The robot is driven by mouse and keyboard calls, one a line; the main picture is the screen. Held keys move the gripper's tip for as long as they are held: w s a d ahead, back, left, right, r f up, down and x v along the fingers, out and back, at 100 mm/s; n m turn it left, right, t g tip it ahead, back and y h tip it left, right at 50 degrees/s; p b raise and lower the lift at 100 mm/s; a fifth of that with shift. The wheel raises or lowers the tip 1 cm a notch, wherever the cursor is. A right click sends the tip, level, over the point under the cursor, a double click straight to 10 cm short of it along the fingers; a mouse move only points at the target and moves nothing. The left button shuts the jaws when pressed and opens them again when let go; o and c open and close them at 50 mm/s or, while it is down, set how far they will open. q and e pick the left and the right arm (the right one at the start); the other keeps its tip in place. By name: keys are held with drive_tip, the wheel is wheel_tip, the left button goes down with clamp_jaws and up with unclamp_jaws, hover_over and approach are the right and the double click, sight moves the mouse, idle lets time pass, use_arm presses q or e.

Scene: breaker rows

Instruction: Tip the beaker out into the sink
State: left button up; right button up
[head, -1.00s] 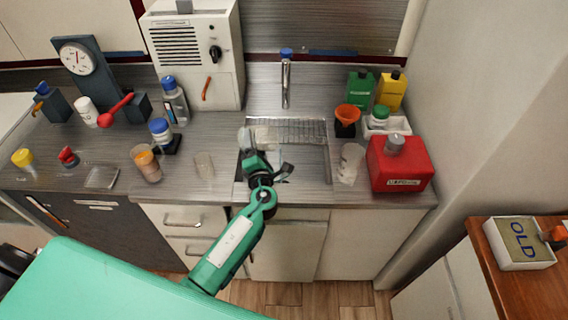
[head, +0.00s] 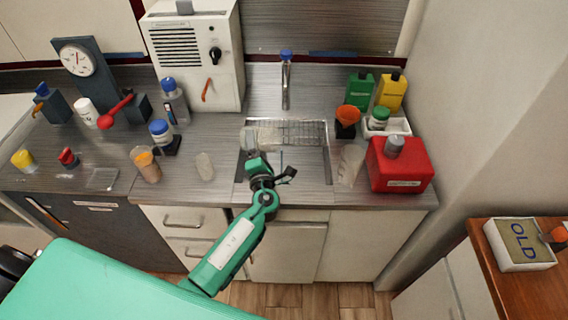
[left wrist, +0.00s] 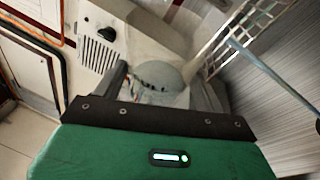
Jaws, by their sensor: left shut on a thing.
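The sink (head: 318,170) is set into the counter in front of the tap (head: 286,80). My left gripper (head: 252,144) is over its left part, pointing away from me. It is shut on a pale, see-through vessel, which I take to be the beaker (left wrist: 160,78); its rounded grey shape shows between the fingers in the left wrist view. In the head view the beaker is small and hard to tell from the sink behind it, so its tilt and contents are unclear. My right gripper is not in view.
A wire rack (head: 300,131) lies across the back of the sink. A clear cup (head: 350,165) and a red box (head: 400,172) stand to the right.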

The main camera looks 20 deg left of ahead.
use_arm(q)
drive_tip(key=shift+d+r+m+t+p, duration=0.3)
drive_tip(key=shift+d+m, duration=0.15)
drive_tip(key=shift+m, duration=0.15)
idle(0.4)
drive_tip(key=shift+d+r+m+t+p, duration=0.15)
drive_tip(key=shift+r+m+t+p, duration=0.15)
drive_tip(key=shift+m, duration=0.3)
drive_tip(key=shift+d+r+m+t+p, duration=0.15)
drive_tip(key=shift+m+t+p, duration=0.1)
drive_tip(key=shift+m, duration=0.35)
idle(0.7)
